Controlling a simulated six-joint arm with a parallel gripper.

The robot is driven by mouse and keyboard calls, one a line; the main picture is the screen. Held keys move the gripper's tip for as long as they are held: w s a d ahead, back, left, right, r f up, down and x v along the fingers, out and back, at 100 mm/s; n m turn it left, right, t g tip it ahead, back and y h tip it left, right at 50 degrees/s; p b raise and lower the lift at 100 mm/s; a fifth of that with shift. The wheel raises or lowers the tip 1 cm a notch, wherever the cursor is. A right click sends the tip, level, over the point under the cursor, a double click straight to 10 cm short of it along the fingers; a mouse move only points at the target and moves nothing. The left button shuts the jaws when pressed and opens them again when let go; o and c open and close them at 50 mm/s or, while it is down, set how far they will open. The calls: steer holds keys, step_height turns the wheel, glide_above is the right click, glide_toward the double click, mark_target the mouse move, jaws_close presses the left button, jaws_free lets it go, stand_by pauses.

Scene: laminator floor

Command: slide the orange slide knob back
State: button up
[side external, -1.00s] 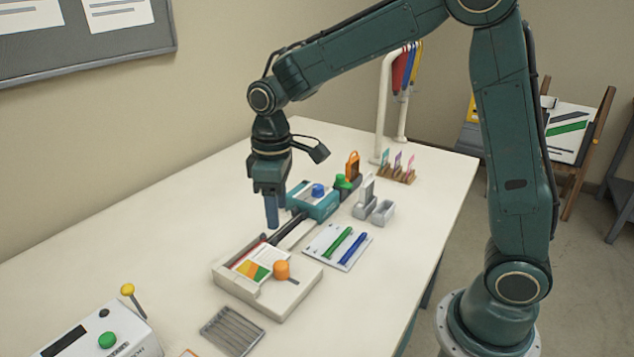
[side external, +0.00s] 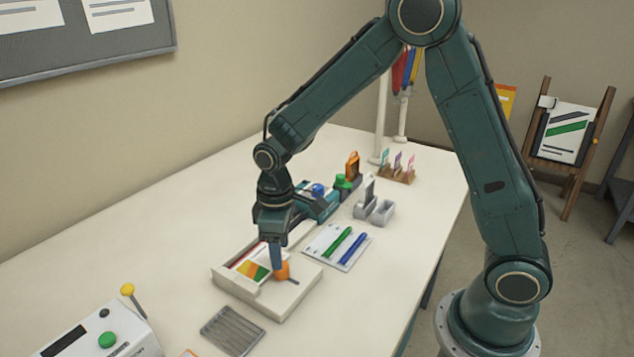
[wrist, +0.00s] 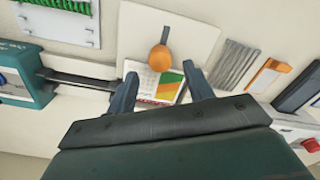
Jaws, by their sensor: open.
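The orange slide knob (side external: 283,271) sits on the cream tray device (side external: 272,308), at the near-right part of its top, by a short dark slot. In the wrist view the knob (wrist: 159,59) stands beyond the fingertips, roughly in line with the gap between them. My gripper (side external: 276,262) is at the knob in the side view, with blue fingers pointing down and partly covering it. In the wrist view the two fingers (wrist: 162,80) are apart, with nothing held between them. Whether a finger touches the knob cannot be told.
A printed colour card (side external: 250,263) lies in the device. A dark rail leads to a teal unit (wrist: 22,75). A white board with green and blue pens (side external: 338,247) lies to the right. A grey ribbed pad (side external: 232,331) lies in front. A white box with a green button (side external: 107,340) stands at lower left.

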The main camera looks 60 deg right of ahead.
steer(key=shift+f, duration=1.95)
